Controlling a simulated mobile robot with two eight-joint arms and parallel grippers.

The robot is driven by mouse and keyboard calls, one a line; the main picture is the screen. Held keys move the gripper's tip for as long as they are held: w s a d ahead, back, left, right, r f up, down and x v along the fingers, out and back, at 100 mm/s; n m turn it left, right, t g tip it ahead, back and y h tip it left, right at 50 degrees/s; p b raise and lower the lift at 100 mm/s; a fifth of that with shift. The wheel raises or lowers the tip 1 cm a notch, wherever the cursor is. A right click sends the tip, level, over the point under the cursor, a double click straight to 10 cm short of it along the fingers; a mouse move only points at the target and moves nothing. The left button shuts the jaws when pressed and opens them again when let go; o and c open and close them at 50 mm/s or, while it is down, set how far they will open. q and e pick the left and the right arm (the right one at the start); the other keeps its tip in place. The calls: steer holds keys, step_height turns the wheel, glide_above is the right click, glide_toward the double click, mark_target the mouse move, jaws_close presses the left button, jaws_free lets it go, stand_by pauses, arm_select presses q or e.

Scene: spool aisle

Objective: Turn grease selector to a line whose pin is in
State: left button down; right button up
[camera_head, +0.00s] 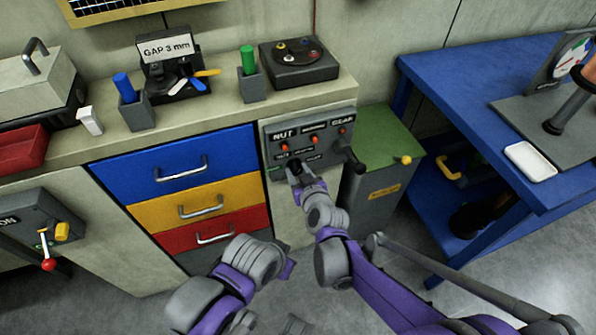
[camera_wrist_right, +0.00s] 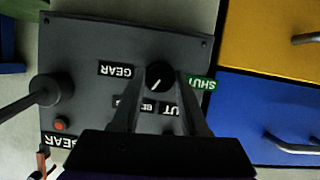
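The grease selector is a round black knob (camera_wrist_right: 160,75) on a dark grey panel (camera_wrist_right: 85,55) on the bench front. It carries a small white mark. GEAR (camera_wrist_right: 116,69) is at its left, green SHUT (camera_wrist_right: 201,84) at its right; labels below are partly covered by my fingers. My right gripper (camera_wrist_right: 161,78) has one finger on each side of the knob; I cannot tell if they touch it. My right gripper (camera_head: 296,170) covers the knob in the head view. Red-orange pins (camera_head: 284,147) show on the upper panel. My left arm is low; its fingers are unclear.
A black-knobbed lever (camera_head: 352,160) sticks out at the panel's right, close to my right gripper. A green-topped bin (camera_head: 385,150) stands beside it. Blue (camera_head: 165,165), yellow and red drawers are left of the panel. A blue table (camera_head: 450,85) stands right.

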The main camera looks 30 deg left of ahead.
jaws_close()
steer(key=shift+f+m+g+b, duration=0.15)
steer(key=shift+m+g+b, duration=0.15)
steer(key=shift+b, duration=0.25)
steer(key=m+g+y+b, duration=0.1)
steer(key=m+b, duration=0.1)
steer(key=shift+w+d+b, duration=0.1)
steer(key=shift+w+b, duration=0.05)
steer(key=shift+b, duration=0.25)
steer(key=shift+m+g+y+b, duration=0.55)
steer(key=shift+m+y, duration=0.15)
steer(key=shift+m, duration=0.5)
steer(key=m+y, duration=0.1)
steer(key=m, duration=0.2)
steer(key=shift+w+d+g+y+b, duration=0.1)
steer(key=shift+g+y+b, duration=0.2)
steer(key=shift+g+b, duration=0.1)
steer(key=o, duration=0.6)
jaws_free()
